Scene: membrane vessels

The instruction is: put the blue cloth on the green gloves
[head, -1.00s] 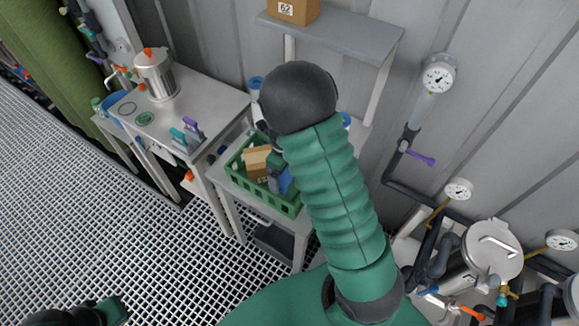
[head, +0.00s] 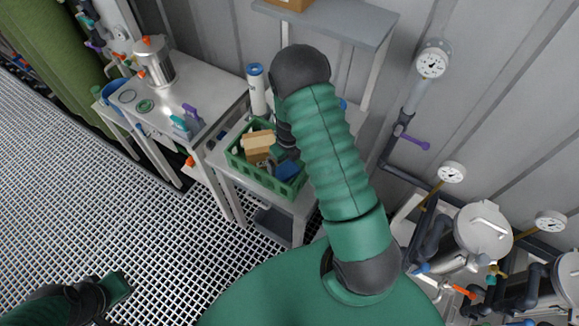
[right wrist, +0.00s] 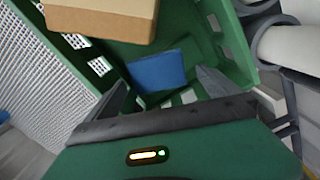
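The blue cloth (head: 287,169) lies in the right part of the green crate (head: 262,181). In the right wrist view the blue cloth (right wrist: 158,70) shows as a flat blue piece inside the crate, beyond and between my fingertips. My right gripper (right wrist: 165,90) is open, its two dark fingers spread and nothing seen between them. In the head view my right arm hides most of this gripper, which is over the crate. My left gripper (head: 118,290) is at the lower left above the grating, far from the crate; its fingers are unclear. I cannot make out the green gloves.
A cardboard box (head: 258,141) lies in the crate beside the cloth. A white cylinder with a blue cap (head: 256,90) stands behind the crate. The metal table (head: 185,88) at left holds a steel pot (head: 153,62). Pipes and gauges (head: 432,62) line the right wall.

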